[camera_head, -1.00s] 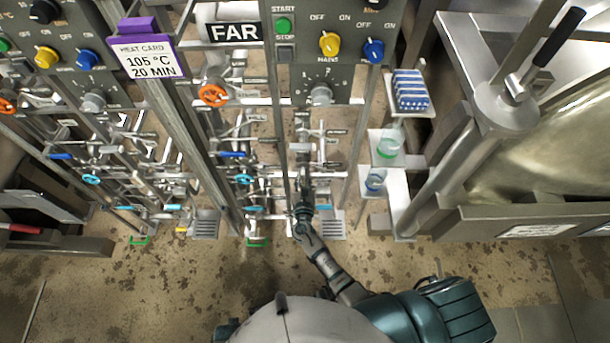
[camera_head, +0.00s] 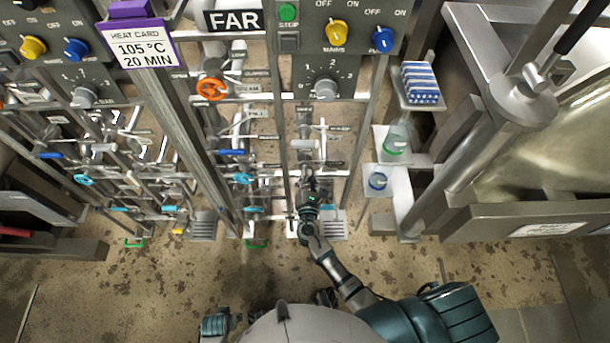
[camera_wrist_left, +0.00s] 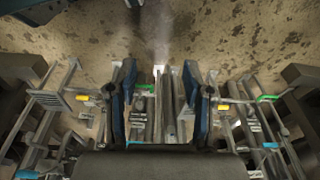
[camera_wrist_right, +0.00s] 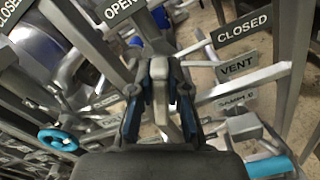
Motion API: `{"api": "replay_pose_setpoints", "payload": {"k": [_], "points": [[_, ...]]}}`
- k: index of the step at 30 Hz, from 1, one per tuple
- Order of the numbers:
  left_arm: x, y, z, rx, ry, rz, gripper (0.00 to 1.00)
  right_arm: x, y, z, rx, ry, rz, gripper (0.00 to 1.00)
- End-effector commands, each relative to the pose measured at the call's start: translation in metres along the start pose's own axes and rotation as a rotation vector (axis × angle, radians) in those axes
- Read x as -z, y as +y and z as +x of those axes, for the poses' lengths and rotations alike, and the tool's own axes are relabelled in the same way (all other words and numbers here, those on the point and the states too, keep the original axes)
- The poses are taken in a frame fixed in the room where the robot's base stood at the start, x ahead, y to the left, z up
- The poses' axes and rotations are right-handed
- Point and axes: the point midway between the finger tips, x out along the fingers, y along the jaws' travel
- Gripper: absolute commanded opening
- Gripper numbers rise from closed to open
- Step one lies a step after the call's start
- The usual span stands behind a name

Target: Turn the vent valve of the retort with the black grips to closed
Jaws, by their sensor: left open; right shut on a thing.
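In the right wrist view my right gripper (camera_wrist_right: 160,100) is shut on the pale grey vent lever (camera_wrist_right: 159,70). A VENT label (camera_wrist_right: 237,68) is to its right. A CLOSED sign (camera_wrist_right: 243,26) is at upper right and an OPEN sign (camera_wrist_right: 120,8) at upper left. In the head view my right gripper (camera_head: 312,188) is low on the pipework under the right-hand panel, and hides most of the lever. The retort (camera_head: 560,140) with a black grip (camera_head: 582,22) is at the right. My left gripper (camera_wrist_left: 160,85) is open and empty in the left wrist view, fingers wide apart.
A grey control panel (camera_head: 345,75) with knobs is above the right gripper. A shelf rack (camera_head: 400,190) with a blue-striped box (camera_head: 420,82) and jars stands right of it. A second pipe bank (camera_head: 110,160) is at the left. The floor (camera_head: 130,290) in front is clear.

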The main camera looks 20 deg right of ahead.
Motion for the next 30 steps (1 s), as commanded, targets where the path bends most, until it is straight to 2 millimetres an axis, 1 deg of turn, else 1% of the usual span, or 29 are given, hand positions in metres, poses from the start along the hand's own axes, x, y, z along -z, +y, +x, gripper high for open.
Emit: {"api": "replay_pose_setpoints", "payload": {"k": [1,8,12,17,20,24,30], "points": [[0.003,0.000,-0.006,0.000,0.005,-0.001,0.51,0.004,-0.001,0.000,-0.005,0.001,0.045,0.00],[0.016,-0.002,-0.059,0.002,0.020,-0.007,0.51,0.005,-0.005,0.000,-0.004,0.003,0.263,0.00],[0.018,-0.003,-0.091,0.003,0.026,-0.009,0.51,0.006,-0.008,0.000,-0.002,0.003,0.382,0.00],[0.015,-0.004,-0.125,0.005,0.033,-0.011,0.51,0.006,-0.011,0.000,0.000,0.002,0.504,0.00],[0.041,-0.001,-0.119,-0.002,0.153,-0.006,0.51,0.008,-0.012,0.000,0.000,0.003,0.579,0.00],[0.083,0.005,-0.116,-0.014,0.350,0.000,0.51,0.010,-0.014,-0.001,0.000,0.004,0.690,0.00],[0.137,0.014,-0.124,-0.032,0.632,0.004,0.51,0.012,-0.017,-0.001,0.003,0.004,0.855,0.00]]}}
